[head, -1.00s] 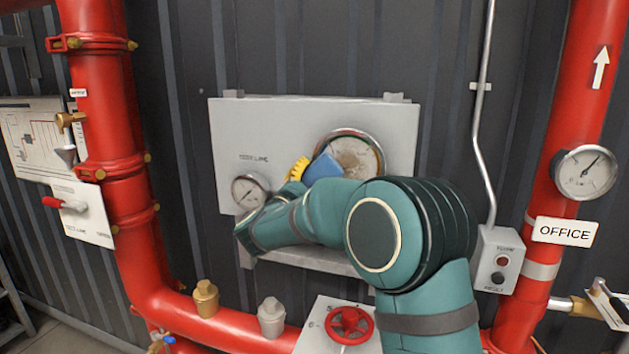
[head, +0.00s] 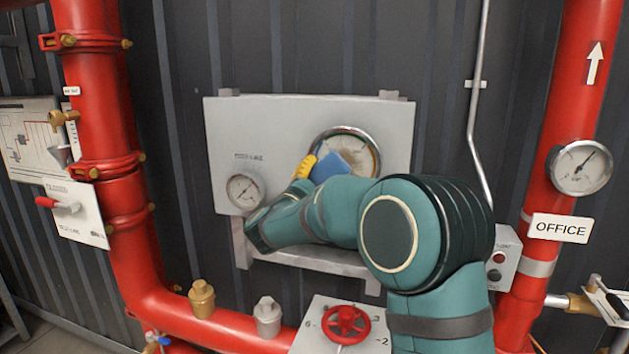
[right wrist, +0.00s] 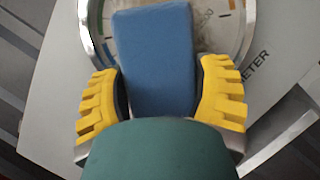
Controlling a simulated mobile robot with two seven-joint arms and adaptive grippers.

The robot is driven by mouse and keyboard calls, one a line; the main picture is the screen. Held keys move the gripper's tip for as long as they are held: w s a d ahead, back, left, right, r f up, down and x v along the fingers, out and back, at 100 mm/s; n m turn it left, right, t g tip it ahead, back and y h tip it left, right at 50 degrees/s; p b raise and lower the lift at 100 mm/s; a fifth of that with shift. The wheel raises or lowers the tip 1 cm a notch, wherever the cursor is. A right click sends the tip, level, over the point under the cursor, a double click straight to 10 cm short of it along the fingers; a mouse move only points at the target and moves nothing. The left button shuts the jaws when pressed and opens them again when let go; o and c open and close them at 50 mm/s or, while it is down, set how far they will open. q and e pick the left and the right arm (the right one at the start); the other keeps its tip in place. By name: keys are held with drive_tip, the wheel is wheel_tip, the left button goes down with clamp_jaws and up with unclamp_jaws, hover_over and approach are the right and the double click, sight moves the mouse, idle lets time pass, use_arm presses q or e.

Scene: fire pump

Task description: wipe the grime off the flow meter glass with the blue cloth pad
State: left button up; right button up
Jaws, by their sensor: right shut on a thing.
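The flow meter (head: 368,153) is the large round dial on the right of the light grey panel; its glass also shows in the right wrist view (right wrist: 212,32). Brownish smudges show on the glass beside the pad. The blue cloth pad (head: 330,166) lies across the lower left of the dial in the head view and covers its middle in the right wrist view (right wrist: 155,60). My right gripper (head: 312,167) is shut on the pad, with a yellow finger on each side of it (right wrist: 160,92). Whether the pad touches the glass is unclear. My left gripper is out of view.
A smaller gauge (head: 244,191) sits on the panel left of the dial, close to my right wrist. Red pipes (head: 112,150) stand on both sides. A red handwheel (head: 345,322) is below my right arm. A thin conduit (head: 474,100) runs down at the right.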

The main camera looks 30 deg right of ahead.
sight(327, 165)
drive_tip(key=shift+s+d, duration=0.45)
drive_tip(key=shift+s, duration=0.15)
drive_tip(key=shift+s+d+b, duration=1.8)
drive_tip(key=shift+s+d, duration=0.75)
drive_tip(key=shift+s, duration=0.25)
drive_tip(key=shift+r+p, duration=0.5)
drive_tip(key=shift+r, duration=0.45)
drive_tip(key=shift+w+a, duration=1.3)
drive_tip(key=shift+w, duration=0.25)
drive_tip(key=shift+w+a+p, duration=0.35)
drive_tip(key=shift+w+a, duration=0.9)
drive_tip(key=shift+w, duration=0.15)
drive_tip(key=shift+w+a+p, duration=0.35)
drive_tip(key=shift+w+a, duration=0.85)
drive_tip(key=shift+w, duration=0.2)
drive_tip(key=shift+d+r+p, duration=0.1)
drive_tip(key=shift+r+p, duration=0.4)
drive_tip(key=shift+r, duration=0.4)
drive_tip(key=shift+s+d+f+b, duration=0.15)
drive_tip(key=shift+s+d+b, duration=0.45)
drive_tip(key=shift+s, duration=0.1)
drive_tip(key=shift+s+d+b, duration=0.45)
drive_tip(key=shift+s+d, duration=0.15)
drive_tip(key=shift+s, duration=0.2)
